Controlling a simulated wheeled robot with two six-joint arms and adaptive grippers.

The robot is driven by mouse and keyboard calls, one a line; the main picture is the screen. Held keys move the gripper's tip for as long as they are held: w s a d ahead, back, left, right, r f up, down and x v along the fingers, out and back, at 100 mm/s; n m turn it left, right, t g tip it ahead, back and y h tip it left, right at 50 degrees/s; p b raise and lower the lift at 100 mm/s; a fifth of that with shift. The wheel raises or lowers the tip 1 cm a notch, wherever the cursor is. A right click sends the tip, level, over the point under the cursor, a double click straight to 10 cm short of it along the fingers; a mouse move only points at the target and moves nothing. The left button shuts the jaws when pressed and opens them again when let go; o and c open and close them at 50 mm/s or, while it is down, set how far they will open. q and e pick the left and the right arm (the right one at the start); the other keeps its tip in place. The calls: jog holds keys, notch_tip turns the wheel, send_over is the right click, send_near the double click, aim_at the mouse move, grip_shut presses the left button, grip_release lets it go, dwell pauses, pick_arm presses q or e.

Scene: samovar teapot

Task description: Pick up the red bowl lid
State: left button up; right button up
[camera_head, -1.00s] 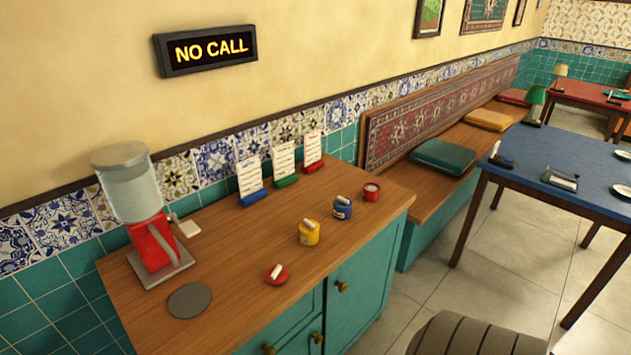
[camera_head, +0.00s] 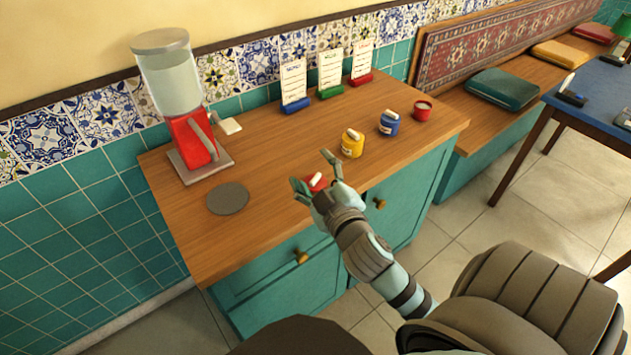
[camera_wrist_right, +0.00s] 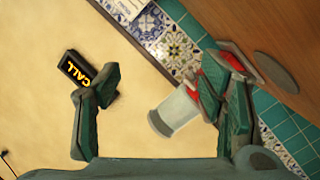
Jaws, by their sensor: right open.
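The red bowl lid (camera_head: 316,182), with a white handle, lies on the wooden counter near its front edge. My right gripper (camera_head: 312,171) is open, its fingers spread around the lid in the head view and partly hiding it. I cannot tell its height above the lid. In the wrist view the open right gripper (camera_wrist_right: 152,85) has nothing between its fingers, and the lid does not show. The red bowl (camera_head: 423,111) stands without a lid at the counter's right end. My left gripper is not in view.
A yellow lidded bowl (camera_head: 352,144) and a blue one (camera_head: 389,123) stand right of the lid. A red drink dispenser (camera_head: 196,143) and a grey disc (camera_head: 227,198) are to the left. Several card holders (camera_head: 331,90) line the back. The counter's middle is clear.

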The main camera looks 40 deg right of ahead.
jog(key=w+a+r+n+t+y, duration=0.2)
jog(key=r+n+t+y, duration=0.1)
jog(key=r+n, duration=0.3)
jog(key=w+a+r+n+t+y, duration=0.2)
jog(key=a+r+n+t+y, duration=0.15)
jog(key=r, duration=0.35)
jog(key=a+r+n+g+y, duration=0.1)
jog(key=a+r+n+y, duration=0.3)
jog(key=n+y, duration=0.5)
jog(key=n+g+h+b, duration=0.3)
jog(key=n+g+h, duration=0.6)
jog(key=n+g, duration=0.85)
send_over(316, 177)
jog(key=s+d, duration=0.2)
jog(key=s, duration=0.2)
notch_tip(316, 177, down, 16)
jog(key=m, duration=0.1)
jog(key=b+x, duration=0.2)
jog(key=x, duration=0.8)
jog(key=shift+s+a+b, duration=0.15)
jog(key=shift+b, duration=0.15)
jog(key=shift+f, duration=0.15)
jog(key=c, duration=1.1)
